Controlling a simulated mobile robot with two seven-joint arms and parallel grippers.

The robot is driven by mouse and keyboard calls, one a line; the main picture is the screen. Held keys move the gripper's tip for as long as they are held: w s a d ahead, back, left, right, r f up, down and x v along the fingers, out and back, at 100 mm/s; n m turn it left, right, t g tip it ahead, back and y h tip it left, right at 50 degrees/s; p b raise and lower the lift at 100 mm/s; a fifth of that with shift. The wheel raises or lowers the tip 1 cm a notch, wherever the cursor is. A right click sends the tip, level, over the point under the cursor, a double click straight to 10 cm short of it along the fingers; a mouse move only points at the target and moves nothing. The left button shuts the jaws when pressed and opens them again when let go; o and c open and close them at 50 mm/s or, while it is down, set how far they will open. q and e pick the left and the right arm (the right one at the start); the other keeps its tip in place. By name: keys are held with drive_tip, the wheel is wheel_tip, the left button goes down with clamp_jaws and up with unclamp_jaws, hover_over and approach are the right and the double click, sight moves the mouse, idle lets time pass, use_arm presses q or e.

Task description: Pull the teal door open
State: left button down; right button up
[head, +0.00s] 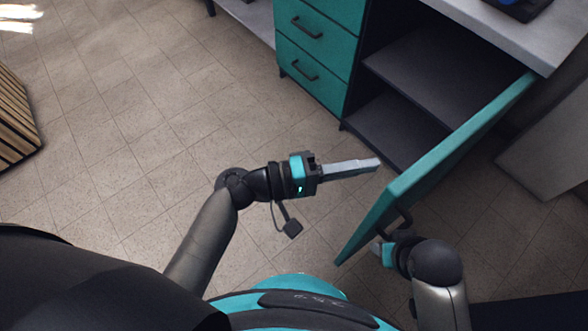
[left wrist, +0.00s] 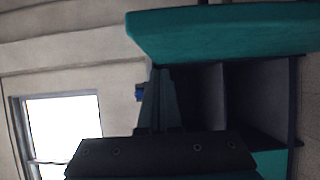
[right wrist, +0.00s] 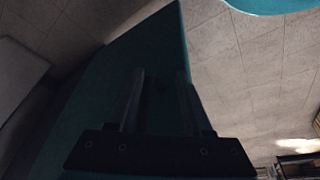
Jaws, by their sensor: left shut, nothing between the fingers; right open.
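The teal door (head: 450,142) stands swung well out from the dark open cabinet, its near end towards me. It also shows as a teal band in the left wrist view (left wrist: 220,35) and as a dark teal face in the right wrist view (right wrist: 150,55). A dark handle (head: 404,218) is on its outer face. My left gripper (head: 377,163) is shut and empty, pointing at the cabinet opening on the door's inner side, apart from the door. My right gripper (right wrist: 160,75) is open by the outer face near the handle; its fingers are partly hidden in the head view.
The cabinet's dark shelves (head: 425,75) are empty where visible. Teal drawers (head: 316,50) with dark handles are left of the opening, under a grey worktop (head: 500,30). A slatted wooden item (head: 15,120) stands far left. The tiled floor (head: 130,110) between is clear.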

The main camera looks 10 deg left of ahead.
use_arm(q)
drive_tip(key=p+v, duration=0.2)
drive_tip(key=v, duration=1.2)
drive_tip(key=shift+a, duration=0.35)
use_arm(e)
drive_tip(key=shift+g, duration=0.3)
drive_tip(key=f, duration=0.1)
drive_tip(key=s+f, duration=0.1)
drive_tip(key=f, duration=0.2)
drive_tip(key=shift+s+d+f, duration=0.1)
drive_tip(key=shift+s+f, duration=0.05)
drive_tip(key=shift+s, duration=0.1)
use_arm(q)
drive_tip(key=shift+s, duration=0.15)
